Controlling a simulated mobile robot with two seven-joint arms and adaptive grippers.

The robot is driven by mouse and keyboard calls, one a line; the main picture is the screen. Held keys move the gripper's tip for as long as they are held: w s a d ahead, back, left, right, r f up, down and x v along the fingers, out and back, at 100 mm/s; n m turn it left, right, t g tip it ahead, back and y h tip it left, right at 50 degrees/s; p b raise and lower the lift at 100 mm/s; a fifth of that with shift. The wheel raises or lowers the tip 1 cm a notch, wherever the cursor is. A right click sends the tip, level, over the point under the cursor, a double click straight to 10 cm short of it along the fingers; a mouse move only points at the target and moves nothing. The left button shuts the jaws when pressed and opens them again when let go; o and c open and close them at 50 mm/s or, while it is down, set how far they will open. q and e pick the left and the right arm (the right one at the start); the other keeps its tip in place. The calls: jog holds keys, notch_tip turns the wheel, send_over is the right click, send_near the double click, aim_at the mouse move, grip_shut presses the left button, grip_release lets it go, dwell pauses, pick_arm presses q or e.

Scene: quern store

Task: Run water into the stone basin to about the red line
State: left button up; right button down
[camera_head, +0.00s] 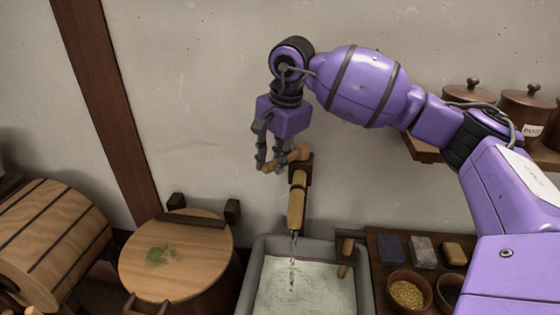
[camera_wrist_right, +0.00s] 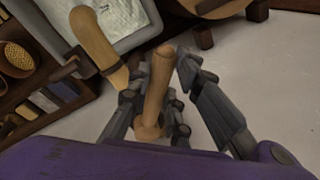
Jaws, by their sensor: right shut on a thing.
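The stone basin (camera_head: 257,265) stands at the bottom centre of the head view, cut off by the frame edge. Pale, rippled water (camera_head: 305,290) shows inside it; I cannot make out a red line. A wooden spout (camera_head: 297,205) comes from the wall above it, and a thin, broken stream of water (camera_head: 292,262) falls from it into the basin. My right gripper (camera_head: 270,165) is shut on the wooden tap handle (camera_head: 297,154) beside the top of the spout. In the right wrist view the handle (camera_wrist_right: 160,85) lies between the fingers. My left gripper is out of view.
A round wooden lid (camera_head: 190,255) with a green mark covers a tub left of the basin, and a barrel (camera_head: 45,240) lies farther left. Right of the basin a wooden tray holds several blocks and a bowl of grain (camera_head: 407,292). Lidded jars (camera_head: 524,108) stand on a wall shelf.

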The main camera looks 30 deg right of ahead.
jog(key=shift+w+a+m+h+p, duration=0.1)
jog(key=shift+w+m+h+p, duration=0.45)
jog(key=shift+w+m, duration=2.3)
jog(key=shift+s+m, duration=0.25)
jog(key=shift+m, duration=0.1)
jog(key=c, duration=1.6)
grip_release()
jog(key=shift+r, duration=0.1)
jog(key=r, duration=0.4)
jog(key=s+r, duration=0.1)
jog(key=r, duration=0.2)
jog(key=s+r, duration=0.1)
jog(key=r, duration=0.3)
jog(key=shift+s+a+r, duration=0.15)
jog(key=shift+a+r, duration=0.15)
